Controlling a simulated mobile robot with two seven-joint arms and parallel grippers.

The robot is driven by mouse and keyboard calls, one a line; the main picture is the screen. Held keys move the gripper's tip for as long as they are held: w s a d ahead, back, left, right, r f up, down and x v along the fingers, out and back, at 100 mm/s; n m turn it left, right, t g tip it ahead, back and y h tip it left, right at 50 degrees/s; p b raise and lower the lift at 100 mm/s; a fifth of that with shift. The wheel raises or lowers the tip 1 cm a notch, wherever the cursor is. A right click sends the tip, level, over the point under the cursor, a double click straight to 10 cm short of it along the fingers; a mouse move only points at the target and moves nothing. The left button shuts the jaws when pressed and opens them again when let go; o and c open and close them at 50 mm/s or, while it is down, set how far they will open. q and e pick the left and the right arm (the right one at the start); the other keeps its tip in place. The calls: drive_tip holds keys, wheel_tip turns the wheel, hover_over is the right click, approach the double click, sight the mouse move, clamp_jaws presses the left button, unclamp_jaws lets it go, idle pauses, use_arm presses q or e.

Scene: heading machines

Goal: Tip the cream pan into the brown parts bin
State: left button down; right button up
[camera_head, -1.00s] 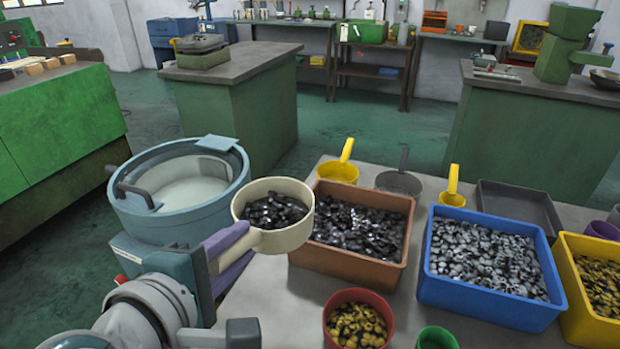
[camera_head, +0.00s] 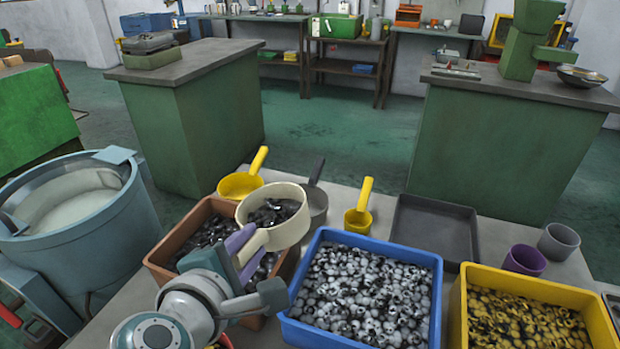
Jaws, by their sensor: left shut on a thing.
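The cream pan (camera_head: 291,231) holds dark metal parts and is slightly tilted. My left gripper (camera_head: 247,246) is shut on its handle. The pan is over the right back part of the brown parts bin (camera_head: 164,249) and hides some of it. My right gripper is not in view.
A blue bin (camera_head: 428,258) of grey parts stands right of the brown bin, with a yellow bin (camera_head: 543,291) beyond. Yellow scoops (camera_head: 241,184) and a grey scoop (camera_head: 316,200) lie behind. A blue round drum (camera_head: 97,232) stands left. A dark tray (camera_head: 436,226) is empty.

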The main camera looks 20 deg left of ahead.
use_arm(q)
drive_tip(key=a+f+n+t+h+b, duration=0.2)
drive_tip(key=a+n+h+b, duration=0.4)
drive_tip(key=n+b, duration=0.4)
drive_tip(key=shift+s+a+f+n+t+b, duration=0.35)
drive_tip(key=shift+t+b, duration=0.25)
drive_tip(key=shift+b, duration=0.65)
drive_tip(key=shift+d, duration=0.15)
